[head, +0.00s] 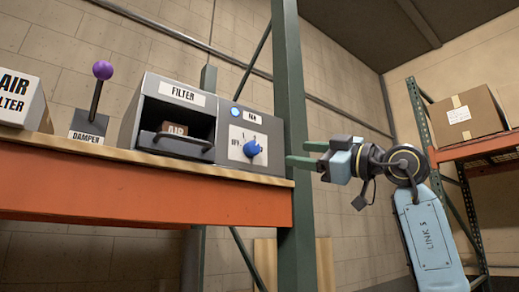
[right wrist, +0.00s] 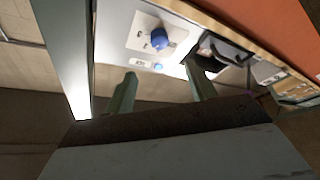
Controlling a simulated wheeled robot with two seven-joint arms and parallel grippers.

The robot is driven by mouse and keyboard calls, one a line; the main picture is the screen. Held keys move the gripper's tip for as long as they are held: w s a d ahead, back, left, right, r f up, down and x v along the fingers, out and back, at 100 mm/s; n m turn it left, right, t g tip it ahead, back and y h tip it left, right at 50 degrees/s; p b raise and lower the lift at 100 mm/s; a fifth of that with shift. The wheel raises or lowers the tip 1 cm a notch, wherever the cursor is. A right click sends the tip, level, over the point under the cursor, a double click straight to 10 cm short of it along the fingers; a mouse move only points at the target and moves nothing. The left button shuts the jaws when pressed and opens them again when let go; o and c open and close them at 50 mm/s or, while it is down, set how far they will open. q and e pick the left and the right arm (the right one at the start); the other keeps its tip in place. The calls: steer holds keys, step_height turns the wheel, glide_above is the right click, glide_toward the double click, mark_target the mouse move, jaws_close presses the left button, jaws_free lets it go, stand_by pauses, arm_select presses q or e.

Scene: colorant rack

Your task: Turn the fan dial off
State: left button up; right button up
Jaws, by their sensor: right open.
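The fan dial (head: 252,148) is a blue knob on a white plate at the right of the grey filter unit (head: 268,182). The plate has an OFF mark to the left of the dial. In the right wrist view the dial (right wrist: 160,39) shows above the gap between the fingers. My right gripper (head: 302,154) is open, to the right of the dial and apart from it. Its two green fingers (right wrist: 160,88) hold nothing. The dial's exact pointing is too small to tell. My left gripper is not in view.
The unit stands on an orange-fronted shelf (head: 140,190). A green upright post (head: 290,90) stands just right of the dial, near my fingers. A damper lever (head: 97,90) and an air filter box (head: 20,98) are at the left. A cardboard box (head: 467,113) sits on another rack.

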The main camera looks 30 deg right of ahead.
mark_target(256, 148)
steer(key=p+x, duration=0.5)
steer(key=x, duration=0.7)
steer(key=shift+w+r+p, duration=0.1)
steer(key=shift+w+p, duration=0.2)
steer(key=shift+p, duration=0.05)
steer(key=shift+w+a, duration=0.15)
steer(key=shift+w, duration=0.2)
steer(key=shift+c, duration=0.3)
steer(key=c, duration=0.9)
